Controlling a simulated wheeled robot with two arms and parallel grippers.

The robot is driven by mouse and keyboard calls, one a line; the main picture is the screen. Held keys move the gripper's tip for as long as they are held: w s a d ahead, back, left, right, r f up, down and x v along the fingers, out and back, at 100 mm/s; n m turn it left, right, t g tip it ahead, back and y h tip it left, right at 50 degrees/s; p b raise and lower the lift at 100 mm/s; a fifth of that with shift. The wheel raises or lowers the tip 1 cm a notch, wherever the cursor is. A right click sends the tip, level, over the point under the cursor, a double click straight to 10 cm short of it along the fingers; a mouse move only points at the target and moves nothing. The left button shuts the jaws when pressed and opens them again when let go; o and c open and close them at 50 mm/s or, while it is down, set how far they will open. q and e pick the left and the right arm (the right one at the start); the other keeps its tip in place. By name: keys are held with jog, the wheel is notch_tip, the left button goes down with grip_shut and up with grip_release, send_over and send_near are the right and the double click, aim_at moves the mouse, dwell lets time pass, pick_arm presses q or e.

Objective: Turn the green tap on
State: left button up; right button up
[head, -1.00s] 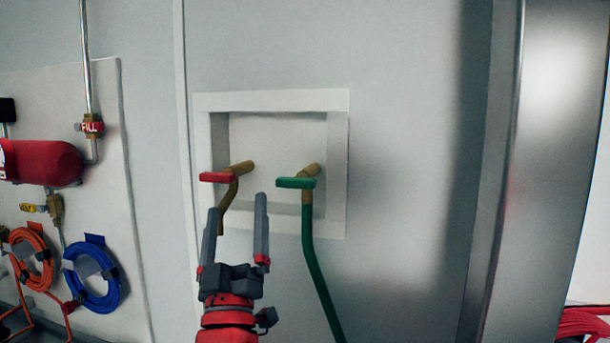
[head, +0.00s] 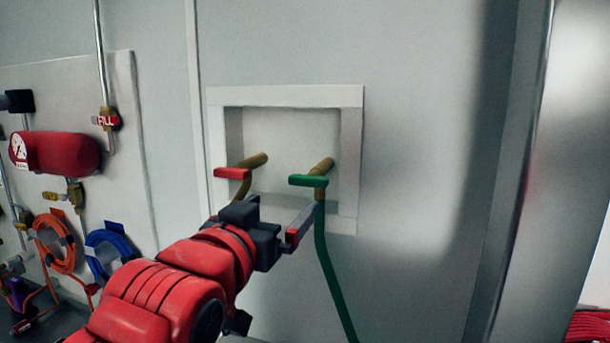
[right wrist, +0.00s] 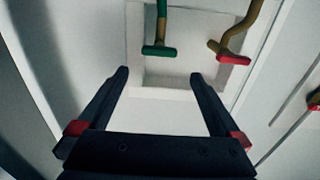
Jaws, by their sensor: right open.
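The green tap (head: 308,181) has a green handle on a brass spout in the right half of a white wall recess, with a green hose hanging from it. The red tap (head: 232,173) is to its left. My right gripper (head: 290,222) is just below and left of the green handle, open and empty; one finger shows, the other is mostly hidden. In the right wrist view, which appears upside down, the green handle (right wrist: 159,50) lies beyond the fingertips, roughly between them, and the red handle (right wrist: 234,59) is off to the right. My left gripper is not in view.
The recess frame (head: 352,150) surrounds both taps. The green hose (head: 332,270) hangs close beside my right gripper. A red tank (head: 65,152) and coiled orange (head: 50,245) and blue hoses are at left. A metal column (head: 550,150) stands at right.

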aim_at(307, 183)
jog(key=p+x, duration=0.5)
jog(key=x, duration=0.7)
jog(key=shift+w+d, duration=0.15)
jog(key=shift+w, duration=0.05)
jog(key=shift+w+d, duration=0.15)
jog(key=shift+w, duration=0.35)
